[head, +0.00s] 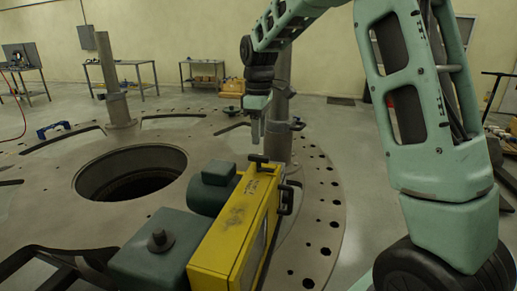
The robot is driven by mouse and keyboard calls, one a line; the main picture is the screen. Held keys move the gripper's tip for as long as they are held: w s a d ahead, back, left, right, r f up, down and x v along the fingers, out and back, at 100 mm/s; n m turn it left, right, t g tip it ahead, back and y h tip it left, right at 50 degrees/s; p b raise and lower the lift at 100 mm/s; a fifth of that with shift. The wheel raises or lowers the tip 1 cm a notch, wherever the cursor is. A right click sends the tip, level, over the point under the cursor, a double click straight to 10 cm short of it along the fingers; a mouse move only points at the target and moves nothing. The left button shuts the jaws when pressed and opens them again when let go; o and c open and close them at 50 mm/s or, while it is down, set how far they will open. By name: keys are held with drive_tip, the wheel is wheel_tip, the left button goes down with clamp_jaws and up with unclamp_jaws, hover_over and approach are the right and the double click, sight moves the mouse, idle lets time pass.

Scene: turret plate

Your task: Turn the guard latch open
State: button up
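A yellow guard housing (232,232) stands on the round plate in the head view, with dark green machine parts on its left. A small black T-shaped handle (259,159) sits at its far top end and looks like the guard latch. A black bar handle (286,199) is on the housing's right side. My gripper (256,143) points down just above the T-shaped handle, at the end of my green arm. Its fingers look narrow and partly overlap; their gap and any contact with the handle cannot be made out.
The grey turret plate (60,204) has a large round hole (130,172) on the left. A grey post (279,140) rises close behind the gripper, and another post (112,85) stands farther left. Workbenches (125,68) line the back wall.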

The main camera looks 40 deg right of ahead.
sight(259, 156)
drive_tip(key=shift+f+p, duration=0.5)
drive_tip(key=shift+f, duration=2.65)
clamp_jaws()
